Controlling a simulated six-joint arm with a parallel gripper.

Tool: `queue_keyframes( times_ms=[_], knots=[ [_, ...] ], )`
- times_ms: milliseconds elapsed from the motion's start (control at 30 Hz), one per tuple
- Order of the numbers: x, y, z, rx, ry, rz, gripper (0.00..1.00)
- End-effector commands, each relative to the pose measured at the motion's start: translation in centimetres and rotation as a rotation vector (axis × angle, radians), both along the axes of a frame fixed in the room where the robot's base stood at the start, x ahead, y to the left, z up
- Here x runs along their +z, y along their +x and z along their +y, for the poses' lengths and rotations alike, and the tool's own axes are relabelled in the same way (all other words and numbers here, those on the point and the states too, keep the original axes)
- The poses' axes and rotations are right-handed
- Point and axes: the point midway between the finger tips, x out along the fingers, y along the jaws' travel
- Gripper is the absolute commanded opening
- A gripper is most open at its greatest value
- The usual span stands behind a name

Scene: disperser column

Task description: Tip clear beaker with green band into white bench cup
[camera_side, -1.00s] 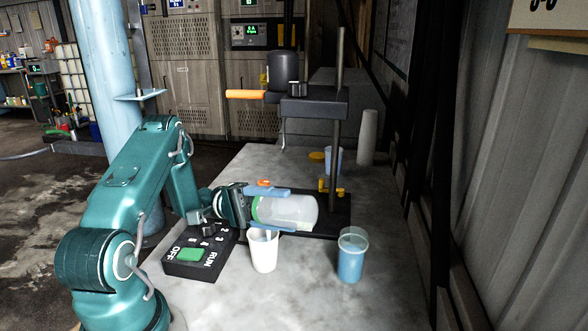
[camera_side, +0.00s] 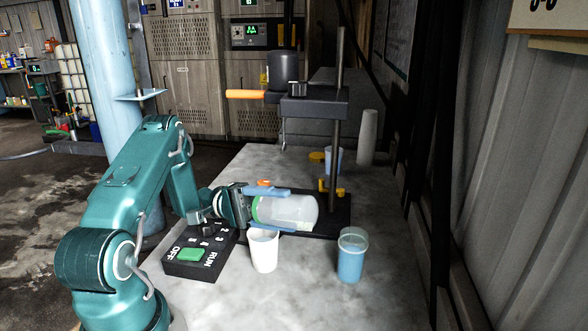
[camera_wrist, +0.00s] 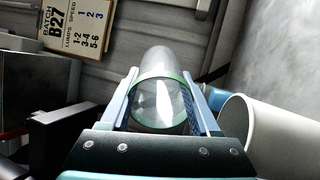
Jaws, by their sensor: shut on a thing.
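The clear beaker with the green band (camera_side: 288,211) lies on its side in my gripper (camera_side: 268,209), its green-banded end toward the gripper's palm. My gripper is shut on it, with blue fingers along its sides. The beaker also shows between the fingers in the wrist view (camera_wrist: 160,92). The white bench cup (camera_side: 264,252) stands upright on the bench, below and just in front of the gripper and the beaker's banded end. It looms close at the right in the wrist view (camera_wrist: 280,135). Whether any liquid is in the beaker I cannot tell.
A cup of blue liquid (camera_side: 351,257) stands to the right. The disperser stand (camera_side: 337,130) with its black base is behind the beaker. Bare bench (camera_side: 310,300) lies in front.

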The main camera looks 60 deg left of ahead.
Motion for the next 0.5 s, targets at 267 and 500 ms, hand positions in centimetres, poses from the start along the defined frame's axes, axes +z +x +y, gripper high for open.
queue_keyframes(
  times_ms=[267, 500],
  knots=[
    [0.3, 0.4, -1.1, -0.002, -0.001, -0.001, 0.00],
    [0.6, 0.9, -2.4, -0.002, -0.001, 0.000, 0.00]
  ],
)
